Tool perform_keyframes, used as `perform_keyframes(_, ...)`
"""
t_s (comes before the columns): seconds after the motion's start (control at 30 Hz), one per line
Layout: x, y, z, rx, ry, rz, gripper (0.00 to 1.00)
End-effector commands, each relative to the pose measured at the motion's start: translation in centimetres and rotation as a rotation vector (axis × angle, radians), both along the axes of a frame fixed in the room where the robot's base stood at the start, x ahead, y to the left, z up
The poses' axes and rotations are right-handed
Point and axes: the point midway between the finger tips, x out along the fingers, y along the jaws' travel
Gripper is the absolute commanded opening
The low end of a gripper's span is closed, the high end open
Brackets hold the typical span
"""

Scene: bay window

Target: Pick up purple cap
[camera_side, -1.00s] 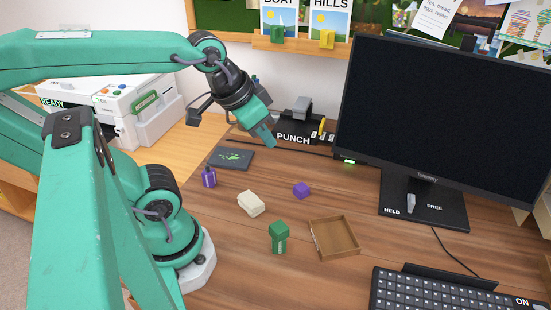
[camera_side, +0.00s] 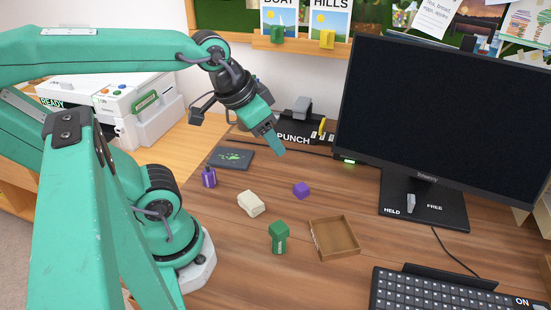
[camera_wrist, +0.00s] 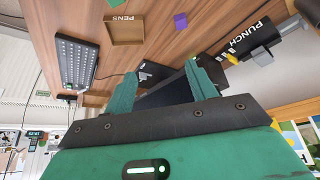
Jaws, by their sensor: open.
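A purple bottle (camera_side: 209,177) stands further left on the desk. My gripper (camera_side: 279,149) hangs in the air above the desk, behind and above the purple piece, apart from it. In the wrist view my gripper (camera_wrist: 160,70) has its two green fingers spread, with nothing between them.
A black hole punch (camera_side: 293,131) stands at the back. A monitor (camera_side: 440,120) and keyboard (camera_side: 430,291) fill the right side.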

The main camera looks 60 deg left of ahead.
Motion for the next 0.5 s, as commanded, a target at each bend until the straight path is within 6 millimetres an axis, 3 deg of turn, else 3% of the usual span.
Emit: perform_keyframes(0.5, 5.4, 1.7, -3.2, 0.001, 0.165, 0.043, 0.56)
